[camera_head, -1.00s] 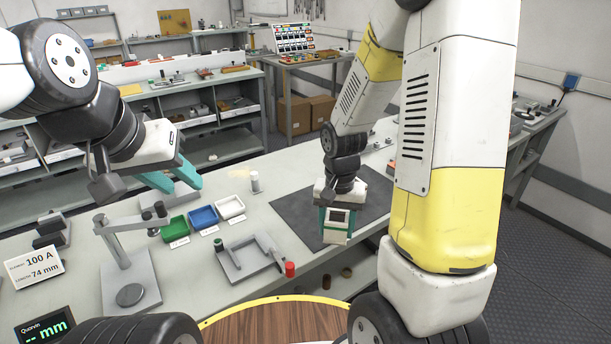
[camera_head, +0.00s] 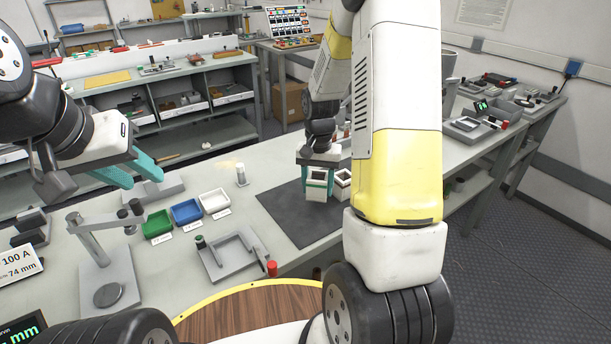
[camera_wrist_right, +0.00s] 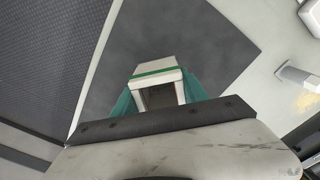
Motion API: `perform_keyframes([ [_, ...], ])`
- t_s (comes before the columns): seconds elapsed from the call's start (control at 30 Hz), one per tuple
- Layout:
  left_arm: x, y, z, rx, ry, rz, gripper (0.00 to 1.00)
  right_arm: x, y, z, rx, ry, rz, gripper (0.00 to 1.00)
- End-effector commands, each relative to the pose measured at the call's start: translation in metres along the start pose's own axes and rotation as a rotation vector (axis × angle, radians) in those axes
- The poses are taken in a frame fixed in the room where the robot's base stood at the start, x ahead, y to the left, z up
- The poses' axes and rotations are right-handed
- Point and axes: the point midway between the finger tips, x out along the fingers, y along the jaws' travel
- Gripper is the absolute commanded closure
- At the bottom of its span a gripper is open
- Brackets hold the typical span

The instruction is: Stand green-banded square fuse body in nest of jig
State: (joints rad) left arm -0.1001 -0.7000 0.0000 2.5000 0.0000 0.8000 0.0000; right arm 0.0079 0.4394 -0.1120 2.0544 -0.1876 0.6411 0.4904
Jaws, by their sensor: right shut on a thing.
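My right gripper (camera_head: 318,178) is shut on a white square fuse body with a green band (camera_head: 317,186), over the dark mat. In the right wrist view the body (camera_wrist_right: 158,68) sits between the teal fingers (camera_wrist_right: 160,98), its hollow open end facing the camera. I cannot tell whether it touches the mat. A grey jig (camera_head: 225,262) with a U-shaped frame, a green-topped post and a red knob stands at the bench's front edge, left of the mat. My left gripper (camera_head: 143,178) is open and empty above the bench at the left.
Another white square body (camera_head: 343,184) stands just right of the held one. Green (camera_head: 157,224), blue (camera_head: 186,212) and white (camera_head: 215,203) trays lie behind the jig. A grey press-like stand (camera_head: 103,270) is at the left. The front of the mat (camera_head: 290,220) is clear.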

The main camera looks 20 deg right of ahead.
Motion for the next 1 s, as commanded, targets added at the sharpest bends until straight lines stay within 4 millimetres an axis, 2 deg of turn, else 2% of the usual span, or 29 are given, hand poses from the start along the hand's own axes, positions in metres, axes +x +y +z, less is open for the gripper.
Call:
perform_keyframes([
  [0.1,0.0,0.0,0.0,0.0,0.0,0.0,0.64,0.002,0.0,-0.02,0.001,0.0,-0.001,1.0],
  [0.2,0.0,0.0,0.0,0.0,0.0,0.0,0.64,0.002,0.0,-0.027,0.0,0.0,-0.001,1.0],
  [0.33,0.0,0.0,0.0,0.0,0.0,0.0,0.64,0.01,0.0,-0.028,-0.001,-0.003,0.0,1.0],
  [0.53,0.0,0.0,0.0,0.0,0.0,0.0,0.64,0.036,0.0,-0.028,0.0,-0.002,0.0,1.0],
  [0.9,0.0,0.0,0.0,0.0,0.0,0.0,0.64,0.041,-0.001,-0.028,0.0,0.0,0.0,1.0],
  [0.93,0.0,0.0,0.0,0.0,0.0,0.0,0.64,0.041,-0.001,-0.028,0.0,-0.001,0.0,0.45],
  [0.97,0.0,0.0,0.0,0.0,0.0,0.0,0.64,0.041,-0.001,-0.028,0.0,0.0,0.0,0.4],
  [1.0,0.0,0.0,0.0,0.0,0.0,0.0,0.64,0.041,-0.001,-0.028,0.0,0.0,0.0,0.4],
])
